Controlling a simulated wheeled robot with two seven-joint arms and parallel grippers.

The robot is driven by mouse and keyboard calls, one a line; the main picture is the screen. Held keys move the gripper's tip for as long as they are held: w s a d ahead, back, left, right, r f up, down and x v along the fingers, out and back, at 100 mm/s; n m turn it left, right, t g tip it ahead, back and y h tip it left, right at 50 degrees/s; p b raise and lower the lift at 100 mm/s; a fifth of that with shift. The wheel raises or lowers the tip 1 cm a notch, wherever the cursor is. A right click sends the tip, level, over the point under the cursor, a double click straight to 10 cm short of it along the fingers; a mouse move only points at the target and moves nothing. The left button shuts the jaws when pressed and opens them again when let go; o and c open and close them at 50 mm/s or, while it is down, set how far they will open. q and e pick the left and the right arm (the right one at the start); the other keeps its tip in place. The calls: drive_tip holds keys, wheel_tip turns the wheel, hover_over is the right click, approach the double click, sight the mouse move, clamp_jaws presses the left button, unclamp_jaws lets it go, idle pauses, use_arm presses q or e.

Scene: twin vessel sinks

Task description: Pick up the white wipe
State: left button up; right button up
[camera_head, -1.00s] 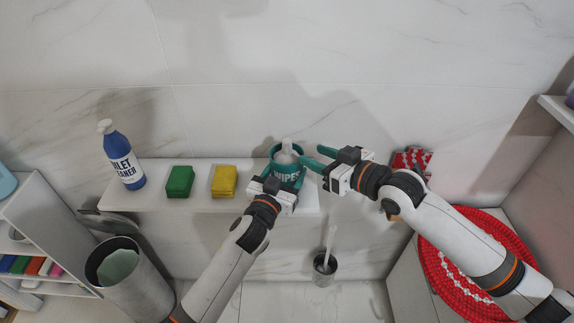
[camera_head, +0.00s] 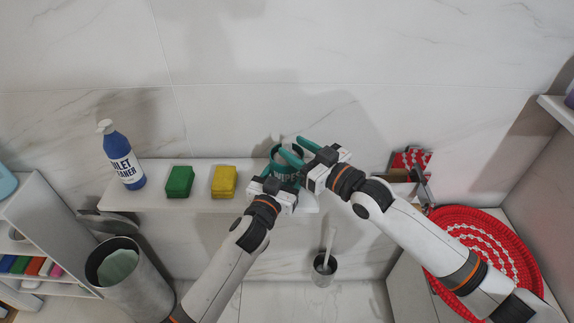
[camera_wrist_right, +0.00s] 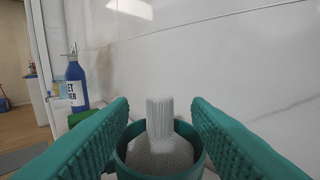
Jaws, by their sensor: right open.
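The white wipe (camera_wrist_right: 160,116) sticks up from the middle of the round green wipes tub (camera_wrist_right: 127,157) in the right wrist view. In the head view the tub (camera_head: 288,179) stands at the right end of the white shelf, partly covered by my grippers. My right gripper (camera_head: 296,148) is open over the tub. In the right wrist view its two green fingers (camera_wrist_right: 160,130) stand on either side of the wipe, apart from it. My left gripper (camera_head: 272,180) is at the front of the tub; its fingertips are hidden, so I cannot tell its jaw state.
On the shelf (camera_head: 205,203) stand a yellow sponge (camera_head: 224,182), a green sponge (camera_head: 180,182) and a blue toilet cleaner bottle (camera_head: 124,160). Below are a toilet brush holder (camera_head: 324,270) and a grey bin (camera_head: 140,285). A red woven round item (camera_head: 510,245) lies at right.

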sight(290, 145)
drive_tip(key=x, duration=0.3)
drive_tip(key=shift+w+a+r, duration=0.1)
drive_tip(key=shift+w+a, duration=0.15)
clamp_jaws()
wheel_tip(290, 145, up, 18)
idle(0.5)
use_arm(q)
drive_tip(key=o, duration=1.1)
